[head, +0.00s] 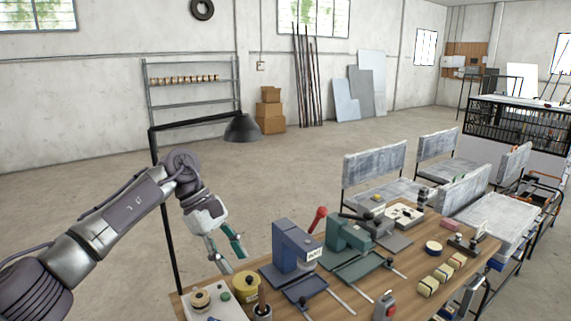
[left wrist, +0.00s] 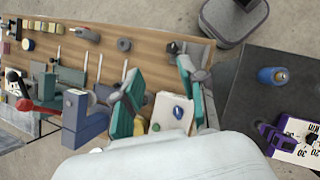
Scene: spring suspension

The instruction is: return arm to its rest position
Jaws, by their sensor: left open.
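My left gripper (head: 229,256) hangs over the left end of the wooden workbench (head: 345,305) in the head view. Its two fingers with green pads are apart, with nothing held between them. It is left of the blue press (head: 291,245) and above the white board (head: 212,311). In the left wrist view the open fingers (left wrist: 157,75) show above the bench, with the white board (left wrist: 173,113) below. My left arm reaches in from the left, bent at the elbow. My right gripper does not show.
The green press (head: 347,240), yellow tin (head: 246,286) and black lamp (head: 241,128) on its frame stand close by. Small parts crowd the bench. Grey seats (head: 375,163) are behind. A dark table (left wrist: 262,90) with a blue cylinder (left wrist: 272,76) lies beside the bench.

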